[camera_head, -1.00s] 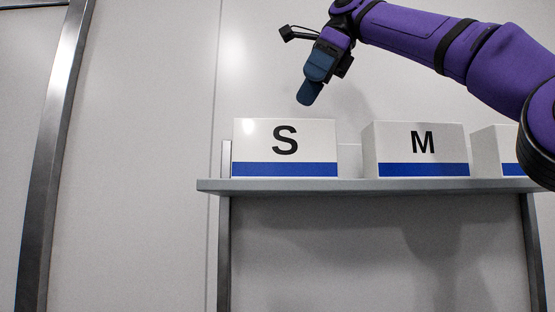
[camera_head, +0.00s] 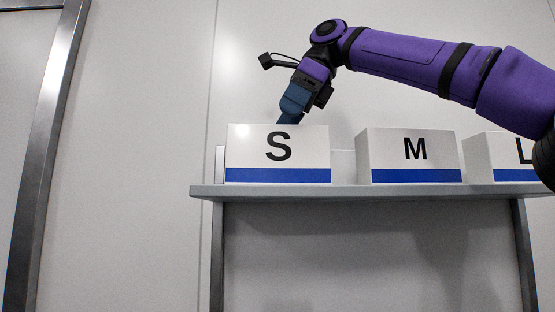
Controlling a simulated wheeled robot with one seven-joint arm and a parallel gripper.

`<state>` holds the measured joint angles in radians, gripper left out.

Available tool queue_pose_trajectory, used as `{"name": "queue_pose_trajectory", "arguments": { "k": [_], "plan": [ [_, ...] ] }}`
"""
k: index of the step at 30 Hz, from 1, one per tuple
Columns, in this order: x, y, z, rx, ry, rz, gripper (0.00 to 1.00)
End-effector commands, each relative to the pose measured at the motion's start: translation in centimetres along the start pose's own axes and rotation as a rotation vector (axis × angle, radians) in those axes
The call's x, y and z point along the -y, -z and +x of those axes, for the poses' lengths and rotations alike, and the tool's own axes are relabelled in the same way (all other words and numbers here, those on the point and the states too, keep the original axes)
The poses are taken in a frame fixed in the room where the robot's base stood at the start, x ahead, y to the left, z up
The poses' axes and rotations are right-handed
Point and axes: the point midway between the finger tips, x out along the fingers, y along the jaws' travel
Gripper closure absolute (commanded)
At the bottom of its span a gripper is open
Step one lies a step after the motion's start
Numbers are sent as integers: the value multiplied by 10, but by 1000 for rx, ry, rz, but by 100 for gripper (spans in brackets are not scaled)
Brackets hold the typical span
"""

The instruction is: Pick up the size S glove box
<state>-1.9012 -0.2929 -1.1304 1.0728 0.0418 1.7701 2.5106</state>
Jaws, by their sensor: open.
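The size S glove box (camera_head: 278,154), white with a black S and a blue band, stands upright at the left end of the grey shelf (camera_head: 370,190). My gripper (camera_head: 290,118) points down at the top of this box, a little right of its middle. The fingertips' lower ends are hidden behind the box's top edge, so I cannot tell whether they touch it. The gripper is open, with nothing seen in it; the gap between its fingers does not show from this side.
A white M box (camera_head: 412,156) stands to the right of the S box, with a gap between them. An L box (camera_head: 492,158) stands farther right, partly covered by my arm. A pale wall is behind the shelf. A metal post (camera_head: 45,160) rises at the left.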

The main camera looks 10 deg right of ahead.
Motion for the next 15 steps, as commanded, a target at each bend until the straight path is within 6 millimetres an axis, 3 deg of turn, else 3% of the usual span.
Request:
{"name": "queue_pose_trajectory", "arguments": {
  "k": [9,15],
  "plan": [
    [0,2,34,0,-4,-3,1],
    [0,2,47,1,0,-1,1]
  ]
}}
